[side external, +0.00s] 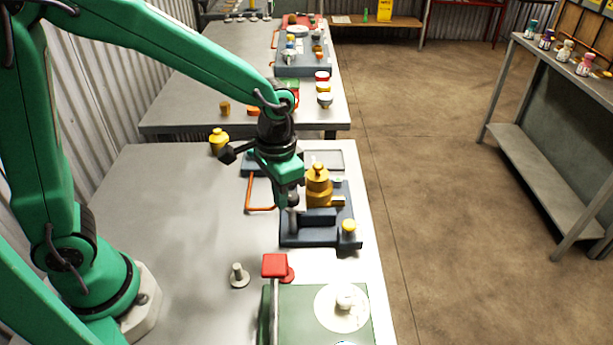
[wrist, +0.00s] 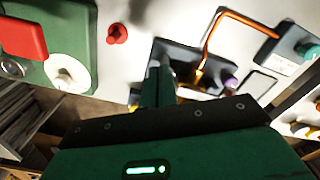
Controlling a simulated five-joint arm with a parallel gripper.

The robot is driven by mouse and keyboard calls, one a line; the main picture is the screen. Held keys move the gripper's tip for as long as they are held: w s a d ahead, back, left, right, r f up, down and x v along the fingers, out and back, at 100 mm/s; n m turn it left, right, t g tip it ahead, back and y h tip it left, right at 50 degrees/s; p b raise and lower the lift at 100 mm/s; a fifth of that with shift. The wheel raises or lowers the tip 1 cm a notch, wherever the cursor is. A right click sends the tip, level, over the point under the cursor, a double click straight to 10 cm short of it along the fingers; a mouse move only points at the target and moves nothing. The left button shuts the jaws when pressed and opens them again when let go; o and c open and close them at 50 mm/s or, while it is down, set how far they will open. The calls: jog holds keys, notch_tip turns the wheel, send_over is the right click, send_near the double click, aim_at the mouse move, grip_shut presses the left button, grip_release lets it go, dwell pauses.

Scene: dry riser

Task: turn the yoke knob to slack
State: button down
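A dark blue fixture (side external: 318,239) stands on the near bench. It carries a brass bottle-shaped body (side external: 319,190) and a yellow knob (side external: 348,227) at its front right corner. Which part is the yoke knob, and any slack marking, I cannot make out. My gripper (side external: 289,203) points down at the fixture's left side, left of the brass body. In the wrist view my gripper's fingers (wrist: 160,68) are close together over the fixture (wrist: 186,62) and hide part of it. I cannot tell whether they touch or hold anything.
An orange bent bar (side external: 262,209) lies left of the fixture. A green plate (side external: 300,318) with a white disc and a red block (side external: 274,265) is nearer the camera. A grey peg (side external: 239,276) and a yellow pot (side external: 219,140) stand on the bench. The bench's left part is clear.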

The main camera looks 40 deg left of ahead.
jog(key=shift+s, duration=0.35)
jog(key=shift+r, duration=0.15)
notch_tip(320, 180, up, 6)
jog(key=shift+f, duration=0.1)
dwell(0.8)
